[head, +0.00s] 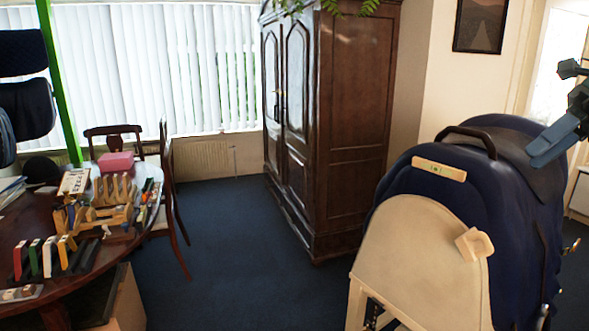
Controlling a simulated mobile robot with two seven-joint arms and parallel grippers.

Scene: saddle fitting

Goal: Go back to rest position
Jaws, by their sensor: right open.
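My right gripper (556,112) is at the right edge of the head view, above and beside the dark blue saddle (528,150). Its jaws are apart and nothing shows between them; one blue finger reaches down and left. The saddle sits on a large dark blue body form with a cream front panel (420,250). A small wooden spirit level (438,169) with a green vial lies across the form in front of the saddle. A cream block (474,244) is on the front panel. My left gripper is not in view.
A round wooden table (30,245) at left holds colored upright pieces, wooden racks and a pink box (115,162). Chairs (174,195) stand around it. A tall dark wardrobe (350,130) stands at the back. Blue carpet (225,250) lies clear between table and form.

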